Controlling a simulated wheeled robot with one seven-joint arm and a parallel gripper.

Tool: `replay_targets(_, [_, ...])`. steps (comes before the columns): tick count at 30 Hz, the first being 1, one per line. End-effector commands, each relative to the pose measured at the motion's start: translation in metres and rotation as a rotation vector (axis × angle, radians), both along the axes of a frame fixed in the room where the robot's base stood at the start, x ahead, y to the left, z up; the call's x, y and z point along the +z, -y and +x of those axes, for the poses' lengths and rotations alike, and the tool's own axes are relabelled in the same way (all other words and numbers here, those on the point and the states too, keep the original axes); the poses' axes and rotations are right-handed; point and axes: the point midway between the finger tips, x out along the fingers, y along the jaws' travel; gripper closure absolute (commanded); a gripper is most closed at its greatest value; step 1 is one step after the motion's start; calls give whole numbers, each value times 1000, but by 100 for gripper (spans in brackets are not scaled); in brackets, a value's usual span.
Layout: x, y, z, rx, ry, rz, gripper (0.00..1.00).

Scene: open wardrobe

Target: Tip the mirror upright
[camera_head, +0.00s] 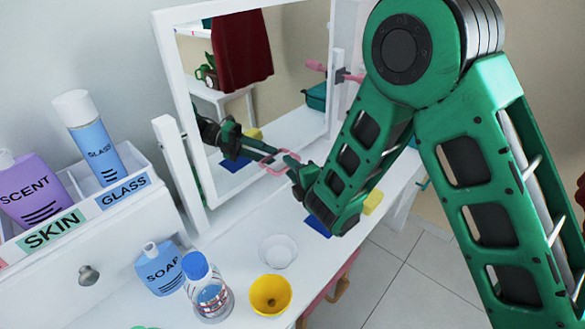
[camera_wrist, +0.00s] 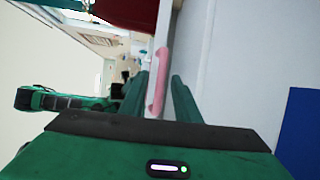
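The mirror (camera_head: 285,85) has a white frame and hangs between two white posts, its frame at a different slant from the left post (camera_head: 182,175). A pink handle (camera_head: 262,157) is at its lower edge. My gripper (camera_head: 287,163) reaches to this handle from the right, and its reflection shows in the glass. In the wrist view my two green fingers (camera_wrist: 160,90) stand apart with the pink handle (camera_wrist: 162,70) between them. A gap shows beside the handle, so the gripper looks open around it. The exact contact is hard to see.
On the white tabletop (camera_head: 235,245) stand a soap bottle (camera_head: 160,268), a blue-capped jar (camera_head: 208,290), a white dish (camera_head: 278,250) and a yellow cup (camera_head: 270,295). A rack (camera_head: 100,215) with scent and glass bottles is at left. A pink knob (camera_head: 350,76) sits by the right post.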

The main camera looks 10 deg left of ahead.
Motion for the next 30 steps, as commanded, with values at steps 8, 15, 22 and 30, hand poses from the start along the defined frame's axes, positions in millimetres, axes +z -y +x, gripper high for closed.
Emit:
replay_targets(8, [0,7,3,-9,1,1,92])
replay_targets(15, [-1,5,6,-10,1,0,100])
replay_targets(22, [-2,5,8,-12,1,0,100])
replay_targets(30, [-1,4,7,-12,1,0,71])
